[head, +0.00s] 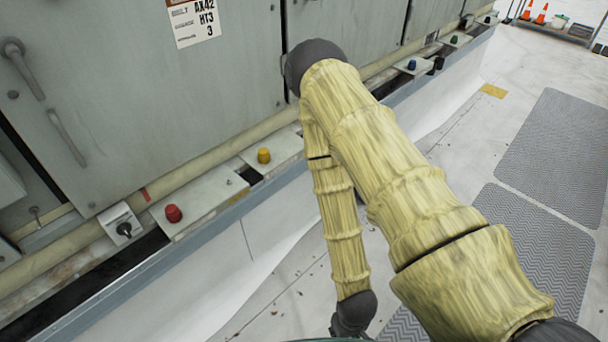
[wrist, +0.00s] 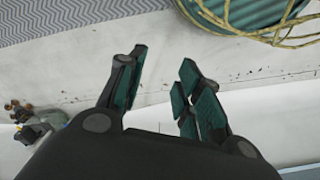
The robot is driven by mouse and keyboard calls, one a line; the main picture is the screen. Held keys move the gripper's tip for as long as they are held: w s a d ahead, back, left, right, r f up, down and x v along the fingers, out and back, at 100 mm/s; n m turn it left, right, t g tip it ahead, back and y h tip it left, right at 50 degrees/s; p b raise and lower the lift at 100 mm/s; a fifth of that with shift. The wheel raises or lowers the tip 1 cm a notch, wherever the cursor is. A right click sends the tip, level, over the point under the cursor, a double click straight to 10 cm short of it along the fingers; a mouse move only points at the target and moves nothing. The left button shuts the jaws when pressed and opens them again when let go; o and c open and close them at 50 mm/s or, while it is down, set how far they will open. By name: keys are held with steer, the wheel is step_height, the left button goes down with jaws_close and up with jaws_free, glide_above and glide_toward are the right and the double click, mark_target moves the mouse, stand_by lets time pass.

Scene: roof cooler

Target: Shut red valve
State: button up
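The red valve (head: 173,213) is a small red knob on a pale plate (head: 195,205) at the lower left of the head view, on the ledge below the grey cabinet. My gripper (wrist: 158,82) shows in the wrist view with its dark green finger pads apart and nothing between them. It points at the pale floor. In the head view my arm, in a yellowish sleeve, stands to the right of the red valve. The gripper's fingers cannot be made out there. The red valve is not seen in the wrist view.
A yellow knob (head: 264,155), a blue knob (head: 412,64) and a green knob (head: 454,39) sit further along the ledge. A black switch (head: 124,229) is left of the red valve. Grey mats (head: 556,150) lie on the floor at right. Orange cones (head: 541,17) stand far off.

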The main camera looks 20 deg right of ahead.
steer(key=w+f+t+y+b, duration=0.1)
steer(key=w+f+t+b, duration=0.1)
steer(key=w+f+b, duration=0.55)
steer(key=w+f+t+b, duration=0.2)
steer(key=w+f+b, duration=0.2)
steer(key=w, duration=0.6)
steer(key=w+d+f+t+b, duration=0.25)
steer(key=w+b, duration=0.25)
steer(key=w, duration=0.4)
steer(key=w+d+f+t+b, duration=0.25)
steer(key=w+b, duration=0.35)
steer(key=w, duration=0.3)
steer(key=w+d+t+h+b, duration=0.1)
steer(key=w+d+t+b, duration=0.3)
steer(key=w+d+b, duration=0.8)
steer(key=w+d+r+m+t+h+b, duration=0.1)
steer(key=w+d+r+t+h+b, duration=0.1)
steer(key=w+d+b, duration=0.45)
steer(key=w+d+r+m+t+h+b, duration=0.1)
steer(key=w+d+t+b, duration=0.15)
steer(key=d, duration=0.65)
steer(key=w+d+b, duration=0.1)
steer(key=w+b, duration=0.5)
steer(key=w, duration=0.3)
steer(key=shift+w+d+r, duration=0.15)
steer(key=shift+w+d, duration=0.15)
steer(key=shift+d, duration=0.05)
